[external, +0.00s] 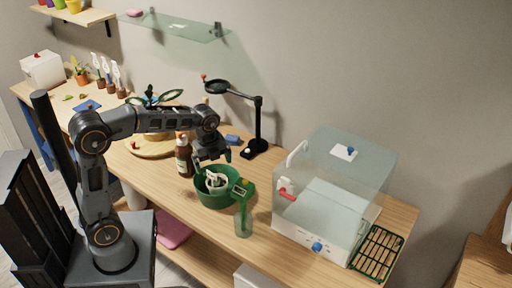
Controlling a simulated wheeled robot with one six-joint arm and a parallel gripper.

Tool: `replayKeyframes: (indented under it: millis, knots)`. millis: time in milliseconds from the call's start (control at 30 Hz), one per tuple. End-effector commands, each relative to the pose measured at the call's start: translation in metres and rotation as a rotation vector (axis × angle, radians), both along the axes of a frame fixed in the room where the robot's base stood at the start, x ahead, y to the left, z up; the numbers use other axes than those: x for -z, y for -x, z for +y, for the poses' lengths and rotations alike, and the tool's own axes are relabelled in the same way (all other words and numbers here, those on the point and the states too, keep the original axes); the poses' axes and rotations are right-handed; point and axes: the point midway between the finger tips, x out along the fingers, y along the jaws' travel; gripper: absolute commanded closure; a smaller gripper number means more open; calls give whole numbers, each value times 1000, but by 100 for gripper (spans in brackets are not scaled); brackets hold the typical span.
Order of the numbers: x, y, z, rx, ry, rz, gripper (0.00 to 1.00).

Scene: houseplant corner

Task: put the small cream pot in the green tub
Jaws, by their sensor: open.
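The green tub (209,202) stands on the wooden bench near the front edge, around the middle of the picture. A small cream pot (215,184) shows inside the tub, with the tub wall around it; whether it rests flat on the bottom is hard to tell. My gripper (212,165) points down just above the tub and the pot. Its jaws are open, and no object shows between them. The arm comes in from the left and partly hides the area behind the tub.
A brown bottle (184,160) is just left. Behind stands a black magnifier lamp (258,125). A clear-lidded propagator (325,208) and a green rack (377,252) fill the right end.

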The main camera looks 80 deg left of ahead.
Motion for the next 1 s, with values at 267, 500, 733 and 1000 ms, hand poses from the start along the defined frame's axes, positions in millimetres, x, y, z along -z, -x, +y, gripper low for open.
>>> replayKeyframes:
  millis: [267,500,733,1000]
  knots:
    - [-12,47,-109,-610,63,-164,0]
    - [-1,90,-160,-1028,192,-244,0]
    - [8,109,-177,-1221,269,-264,0]
    - [10,112,-179,-1254,281,-263,0]
